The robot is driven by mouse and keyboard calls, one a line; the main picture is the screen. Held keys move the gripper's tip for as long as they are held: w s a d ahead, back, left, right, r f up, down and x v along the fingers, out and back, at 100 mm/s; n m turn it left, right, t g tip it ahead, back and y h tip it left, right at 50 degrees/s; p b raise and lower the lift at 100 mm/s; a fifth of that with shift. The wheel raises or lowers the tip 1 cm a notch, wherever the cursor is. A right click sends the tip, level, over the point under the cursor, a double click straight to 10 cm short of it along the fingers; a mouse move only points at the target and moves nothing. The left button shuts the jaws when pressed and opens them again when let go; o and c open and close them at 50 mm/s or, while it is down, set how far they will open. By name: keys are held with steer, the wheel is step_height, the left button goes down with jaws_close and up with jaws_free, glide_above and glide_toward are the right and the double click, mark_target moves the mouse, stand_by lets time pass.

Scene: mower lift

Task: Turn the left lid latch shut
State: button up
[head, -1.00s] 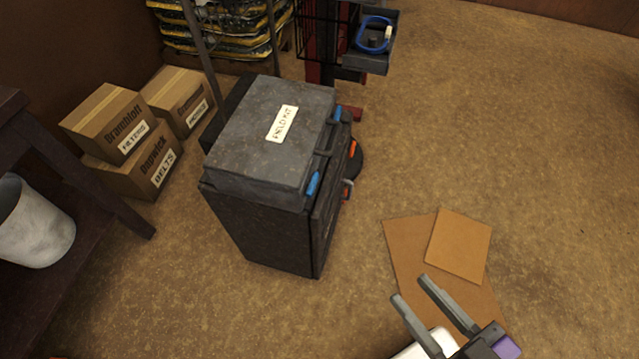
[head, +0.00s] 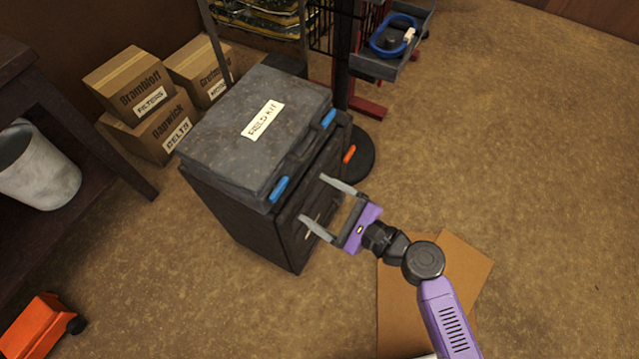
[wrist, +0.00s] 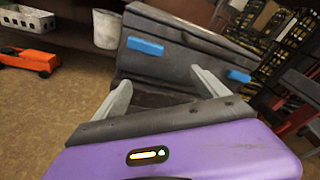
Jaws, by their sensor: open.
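The dark grey field kit case (head: 235,125) has two blue lid latches along its front edge. The left latch (head: 279,189) is the nearer one in the head view; it also shows at upper left in the wrist view (wrist: 145,47). The right latch (head: 329,119) is farther back, and it shows at right in the wrist view (wrist: 239,75). My gripper (head: 314,200) is open and empty in front of the case's front side, to the right of the left latch and apart from it. In the wrist view, the left latch lies beyond the fingers (wrist: 160,80).
Cardboard boxes (head: 150,90) stand behind the case at left. A dark table (head: 75,120) with a grey bucket (head: 40,170) is at far left. An orange toy-like vehicle (head: 38,325) is at lower left. A red post stand with a tray (head: 385,65) stands behind. Floor at right is clear.

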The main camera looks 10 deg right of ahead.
mark_target(282, 192)
steer(key=shift+w+a+r+m+g+y, duration=0.1)
steer(key=shift+w+a+r+m+y, duration=0.25)
steer(key=shift+a+m, duration=0.6)
steer(key=shift+w+a+r+m+g+y, duration=0.15)
steer(key=shift+w+a+m+y, duration=0.4)
steer(key=shift+a, duration=0.75)
steer(key=shift+w+a+r+m+g+y, duration=0.1)
steer(key=shift+w+a+r+m+y, duration=0.3)
steer(key=shift+a+m, duration=0.6)
steer(key=shift+s+a+f, duration=0.1)
steer(key=c, duration=1.4)
